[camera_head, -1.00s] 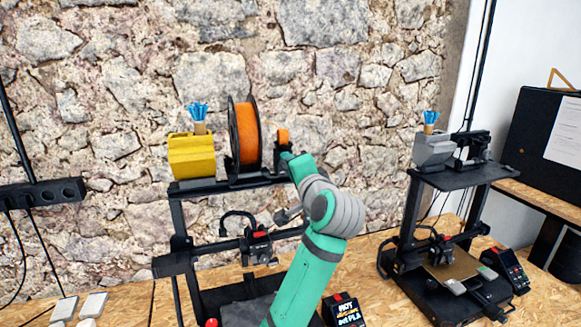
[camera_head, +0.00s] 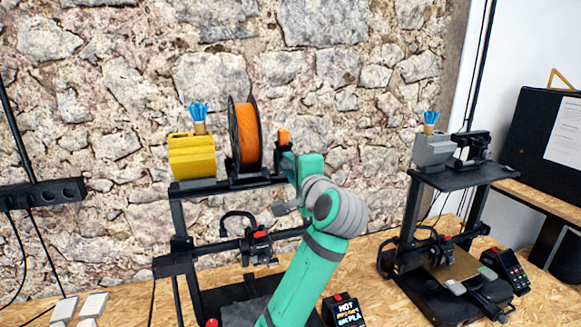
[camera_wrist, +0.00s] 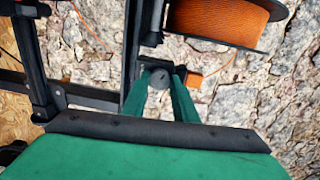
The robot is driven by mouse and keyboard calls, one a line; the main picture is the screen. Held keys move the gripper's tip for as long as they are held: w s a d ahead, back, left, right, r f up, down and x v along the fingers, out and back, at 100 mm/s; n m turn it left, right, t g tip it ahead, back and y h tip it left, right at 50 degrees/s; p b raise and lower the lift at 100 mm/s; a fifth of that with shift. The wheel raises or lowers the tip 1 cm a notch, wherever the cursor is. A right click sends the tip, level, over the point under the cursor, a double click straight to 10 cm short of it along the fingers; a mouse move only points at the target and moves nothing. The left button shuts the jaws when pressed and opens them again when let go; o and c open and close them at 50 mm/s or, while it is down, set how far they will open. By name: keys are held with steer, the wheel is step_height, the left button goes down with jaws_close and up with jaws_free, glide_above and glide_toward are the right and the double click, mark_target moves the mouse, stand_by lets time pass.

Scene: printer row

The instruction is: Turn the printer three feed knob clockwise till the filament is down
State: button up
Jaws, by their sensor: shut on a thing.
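The nearer black printer frame (camera_head: 178,215) carries an orange filament spool (camera_head: 246,134) on its top bar; no printer number is readable. A round grey knob (camera_wrist: 160,78) sits on the frame beside the spool in the wrist view. My gripper (camera_wrist: 159,88) is shut on it, one green finger on each side. In the head view my gripper (camera_head: 288,162) is at the right end of the top bar and hides the knob. A small orange block (camera_head: 284,136) is just above it. A thin orange strand (camera_wrist: 222,66) runs from the block towards the spool.
A yellow block (camera_head: 191,156) with a blue-topped piece stands left of the spool. The print head (camera_head: 257,246) hangs below the bar, near my arm. A display (camera_head: 343,310) sits at the lower right. A second printer (camera_head: 455,180) stands to the right, with a gap between.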

steer(key=o, duration=1.1)
steer(key=shift+w+f, duration=0.1)
steer(key=shift+c, duration=0.2)
steer(key=shift+d, duration=0.1)
steer(key=v, duration=1.1)
